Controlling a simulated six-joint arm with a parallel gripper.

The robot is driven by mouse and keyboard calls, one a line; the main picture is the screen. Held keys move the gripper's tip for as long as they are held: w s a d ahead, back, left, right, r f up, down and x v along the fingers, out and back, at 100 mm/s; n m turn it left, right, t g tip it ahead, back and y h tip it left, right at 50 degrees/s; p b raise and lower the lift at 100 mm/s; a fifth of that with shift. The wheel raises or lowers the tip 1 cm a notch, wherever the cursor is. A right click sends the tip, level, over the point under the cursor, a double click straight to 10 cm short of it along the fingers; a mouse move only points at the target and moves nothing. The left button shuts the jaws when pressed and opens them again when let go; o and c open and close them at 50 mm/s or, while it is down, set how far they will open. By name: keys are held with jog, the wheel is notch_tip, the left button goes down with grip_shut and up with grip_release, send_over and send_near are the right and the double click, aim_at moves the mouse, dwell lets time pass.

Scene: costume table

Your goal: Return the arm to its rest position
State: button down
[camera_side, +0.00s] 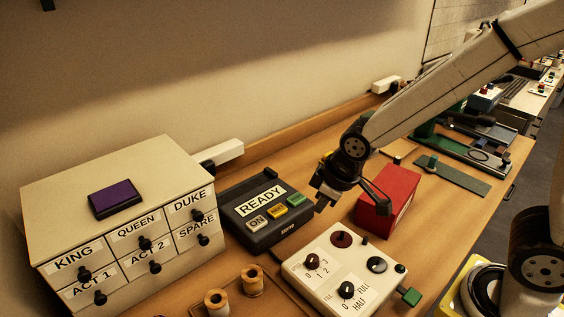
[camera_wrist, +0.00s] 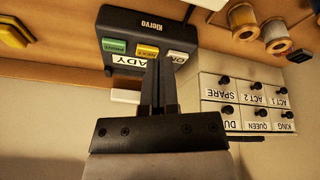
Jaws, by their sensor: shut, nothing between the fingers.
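My gripper (camera_side: 321,204) hangs from my arm above the table, in the middle of the side view. It is shut and empty. In the wrist view the two fingers (camera_wrist: 159,64) lie together, in front of the dark console (camera_wrist: 150,24) and hiding part of it. In the side view the console (camera_side: 240,222) stands left of my gripper, with a READY label and grey, yellow and green buttons. My gripper is apart from it. My arm reaches in from the upper right.
A white drawer cabinet (camera_side: 125,230) with a purple pad (camera_side: 116,198) on top stands at the left. A red box (camera_side: 388,197) stands right of my gripper. A white knob panel (camera_side: 345,268) lies in front. Spools (camera_side: 217,302) stand near the front. The wall is behind.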

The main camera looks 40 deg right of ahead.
jog(key=s+d+f+m+g, duration=0.1)
jog(key=s+d+f+m, duration=0.2)
jog(key=s+d, duration=0.3)
jog(key=shift+d+m+h, duration=0.3)
jog(key=shift+d+m, duration=0.3)
jog(key=shift+m, duration=0.2)
